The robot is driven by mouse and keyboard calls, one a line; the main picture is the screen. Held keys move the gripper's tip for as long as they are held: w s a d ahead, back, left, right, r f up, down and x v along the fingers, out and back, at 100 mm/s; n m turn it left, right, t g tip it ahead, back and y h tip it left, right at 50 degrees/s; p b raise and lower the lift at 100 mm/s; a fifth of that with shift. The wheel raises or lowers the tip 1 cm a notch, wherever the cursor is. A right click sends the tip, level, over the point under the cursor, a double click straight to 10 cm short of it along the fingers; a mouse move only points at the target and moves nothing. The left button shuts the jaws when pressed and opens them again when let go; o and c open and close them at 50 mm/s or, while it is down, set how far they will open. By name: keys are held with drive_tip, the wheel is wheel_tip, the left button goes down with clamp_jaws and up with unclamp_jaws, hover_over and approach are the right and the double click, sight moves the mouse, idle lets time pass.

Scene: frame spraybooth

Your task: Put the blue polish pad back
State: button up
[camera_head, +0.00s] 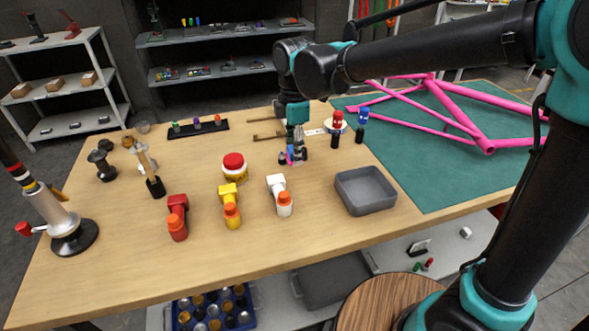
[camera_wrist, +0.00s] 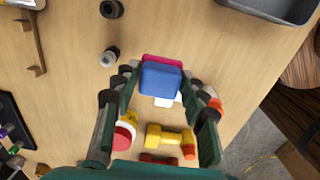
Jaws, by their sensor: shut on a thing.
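The blue polish pad (camera_wrist: 161,79) is a small blue block with a pink layer along its far edge. It sits between the fingertips of my gripper (camera_wrist: 158,88) in the wrist view. In the head view my gripper (camera_head: 294,157) points down above the middle of the table, and the pad (camera_head: 286,158) shows only as small pink and blue patches at the fingers. The fingers are shut on it. Whether it clears the tabletop is hard to tell. The fingers hide part of it.
White (camera_head: 279,195), yellow (camera_head: 230,205) and red (camera_head: 178,217) tools stand at the front. A grey tray (camera_head: 365,190) lies right of them. A black strip (camera_head: 198,129) with coloured pieces and brown brackets (camera_head: 268,136) are behind. A pink frame (camera_head: 456,110) lies on a green mat (camera_head: 445,185).

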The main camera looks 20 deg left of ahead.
sight(295, 179)
drive_tip(key=shift+f, duration=3.5)
drive_tip(key=o, duration=1)
wheel_tip(295, 179, up, 12)
